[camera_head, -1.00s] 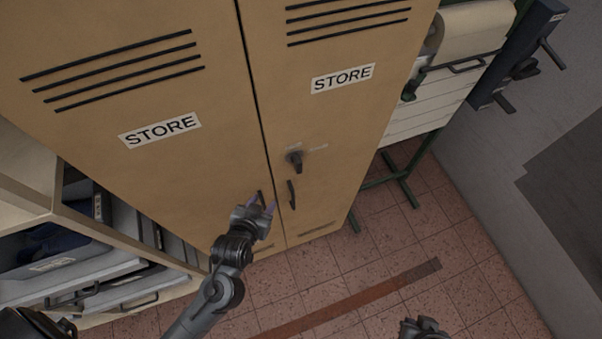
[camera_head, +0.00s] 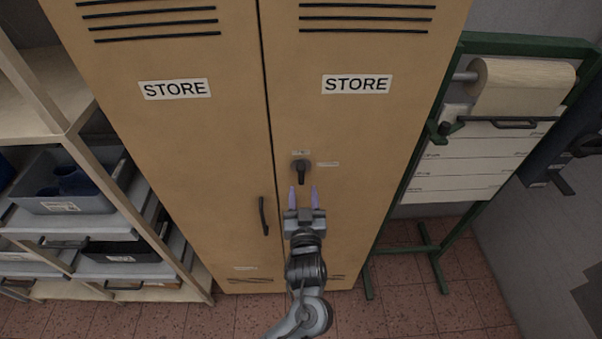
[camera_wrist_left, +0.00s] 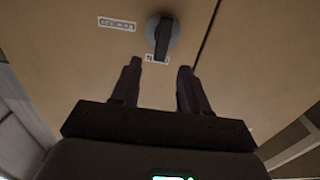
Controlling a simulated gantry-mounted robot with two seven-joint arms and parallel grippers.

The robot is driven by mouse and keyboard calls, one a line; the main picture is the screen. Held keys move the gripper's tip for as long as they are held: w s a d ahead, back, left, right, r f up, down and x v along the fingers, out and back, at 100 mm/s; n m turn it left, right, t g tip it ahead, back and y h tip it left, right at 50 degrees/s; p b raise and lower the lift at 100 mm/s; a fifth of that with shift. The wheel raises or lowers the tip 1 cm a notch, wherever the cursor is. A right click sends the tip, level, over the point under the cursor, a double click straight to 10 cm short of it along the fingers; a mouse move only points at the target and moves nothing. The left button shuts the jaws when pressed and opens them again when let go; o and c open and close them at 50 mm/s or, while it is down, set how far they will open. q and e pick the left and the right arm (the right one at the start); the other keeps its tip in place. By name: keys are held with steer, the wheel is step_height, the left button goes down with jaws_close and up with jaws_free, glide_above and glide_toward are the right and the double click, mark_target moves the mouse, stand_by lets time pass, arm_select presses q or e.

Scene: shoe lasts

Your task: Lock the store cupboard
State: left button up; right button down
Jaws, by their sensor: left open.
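The tan store cupboard (camera_head: 215,140) has two doors marked STORE, which look closed along the middle seam. A dark turn knob (camera_head: 300,170) is on the right-hand door; it also shows in the left wrist view (camera_wrist_left: 162,35). There its lever points towards a small, partly covered label, and a LOCKED label (camera_wrist_left: 117,24) lies off to one side. My left gripper (camera_head: 303,190) is open and empty, just below the knob in the head view. In the wrist view its fingers (camera_wrist_left: 159,66) point at the knob, with the lever tip between their lines. Contact cannot be told. My right gripper is out of view.
The left door's handle (camera_head: 263,216) is beside my left wrist; the other handle is hidden behind my arm. A shelf with grey bins (camera_head: 75,205) stands at the left. A green stand (camera_head: 445,240) with a paper roll (camera_head: 520,85) stands at the right.

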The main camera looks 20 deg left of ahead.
mark_target(302, 174)
arm_select(q)
steer(key=x, duration=0.8)
steer(key=shift+w+a+p, duration=0.15)
steer(key=shift+p, duration=0.2)
steer(key=shift+c, duration=0.4)
jaws_close()
